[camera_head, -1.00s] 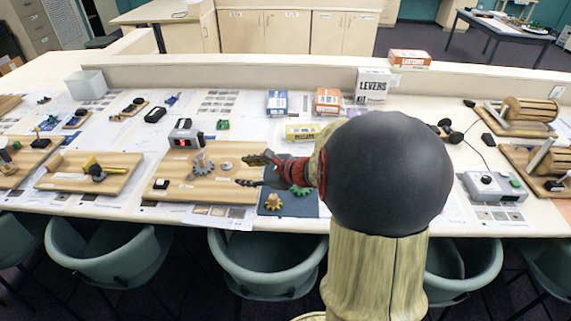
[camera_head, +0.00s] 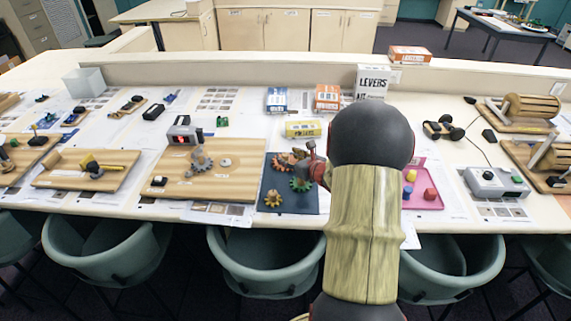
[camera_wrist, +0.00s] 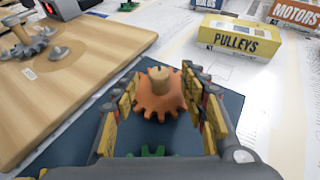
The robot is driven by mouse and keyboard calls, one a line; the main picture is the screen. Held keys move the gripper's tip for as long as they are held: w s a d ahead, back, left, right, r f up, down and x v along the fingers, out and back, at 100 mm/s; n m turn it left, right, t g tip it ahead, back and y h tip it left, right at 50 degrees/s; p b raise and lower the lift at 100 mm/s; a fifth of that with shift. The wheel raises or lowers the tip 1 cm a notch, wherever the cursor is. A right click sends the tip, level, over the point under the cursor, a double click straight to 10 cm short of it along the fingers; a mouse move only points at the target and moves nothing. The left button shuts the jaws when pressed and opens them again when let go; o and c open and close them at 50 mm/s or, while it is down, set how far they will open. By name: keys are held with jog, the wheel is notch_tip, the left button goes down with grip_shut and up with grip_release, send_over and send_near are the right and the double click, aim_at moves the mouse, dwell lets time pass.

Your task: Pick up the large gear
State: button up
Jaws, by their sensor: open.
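An orange toothed gear with a wooden knob, the largest on the mat, shows in the wrist view (camera_wrist: 160,96) between my fingers. In the head view the orange gear (camera_head: 283,161) sits at the back of the dark blue mat (camera_head: 290,207). My gripper (camera_wrist: 163,105) is open and holds nothing. In the head view my gripper (camera_head: 304,163) is at the gear's right side, partly hidden by my arm. A green gear (camera_head: 301,184) and a tan gear (camera_head: 273,198) lie nearer the front of the mat. The green one shows at the bottom of the wrist view (camera_wrist: 152,152).
A wooden board (camera_head: 225,187) with grey gears (camera_head: 201,161) is left of the mat. A yellow pulleys box (camera_head: 304,129) stands behind it. A pink tray (camera_head: 425,192) with coloured blocks is to the right. Chairs line the table's front edge.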

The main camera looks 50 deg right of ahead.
jog(key=shift+x, duration=0.85)
jog(key=shift+r, duration=0.1)
jog(key=shift+c, duration=0.6)
grip_shut()
